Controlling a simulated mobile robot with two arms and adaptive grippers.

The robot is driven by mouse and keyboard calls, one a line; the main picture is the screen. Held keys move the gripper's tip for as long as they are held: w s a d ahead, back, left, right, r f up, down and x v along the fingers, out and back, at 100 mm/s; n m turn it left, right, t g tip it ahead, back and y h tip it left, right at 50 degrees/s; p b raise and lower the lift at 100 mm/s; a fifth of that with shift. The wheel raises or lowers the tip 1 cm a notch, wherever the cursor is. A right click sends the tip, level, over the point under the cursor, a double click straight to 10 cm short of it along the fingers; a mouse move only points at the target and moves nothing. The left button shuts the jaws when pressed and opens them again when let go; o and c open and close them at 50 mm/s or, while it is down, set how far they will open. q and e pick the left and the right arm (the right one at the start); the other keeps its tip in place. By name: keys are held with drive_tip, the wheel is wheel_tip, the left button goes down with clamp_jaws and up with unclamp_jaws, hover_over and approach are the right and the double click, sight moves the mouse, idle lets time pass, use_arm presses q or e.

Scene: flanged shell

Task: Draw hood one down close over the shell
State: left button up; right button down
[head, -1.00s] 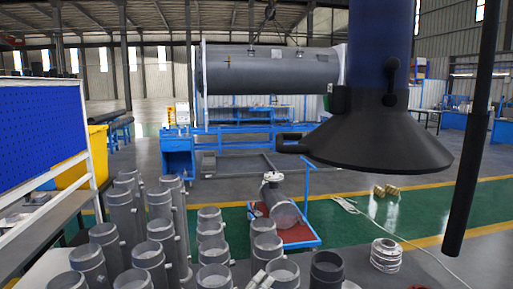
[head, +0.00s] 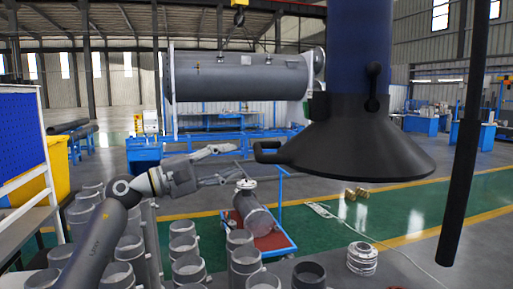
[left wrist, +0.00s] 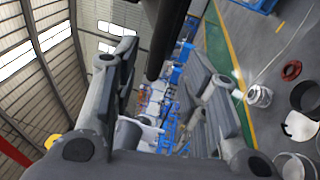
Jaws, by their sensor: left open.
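Hood one looks to be the wide black conical hood (head: 365,150) hanging from a blue duct at the right of the head view. Its looped side handle (head: 268,152) points left. My left gripper (head: 236,160) is open and empty, just left of this handle and apart from it. In the left wrist view its two fingers stand wide apart, with a dark bar between their tips that I cannot identify for sure. A grey flanged cylinder (head: 254,216), possibly the shell, lies on a red-topped blue cart below the hood. My right gripper is not in view.
Several grey open tubes (head: 185,245) crowd the lower left. A large grey vessel (head: 240,76) is behind.

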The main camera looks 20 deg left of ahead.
sight(259, 151)
use_arm(q)
drive_tip(key=shift+p+x, duration=2.35)
drive_tip(key=shift+x, duration=1.95)
drive_tip(key=shift+a, duration=0.1)
clamp_jaws()
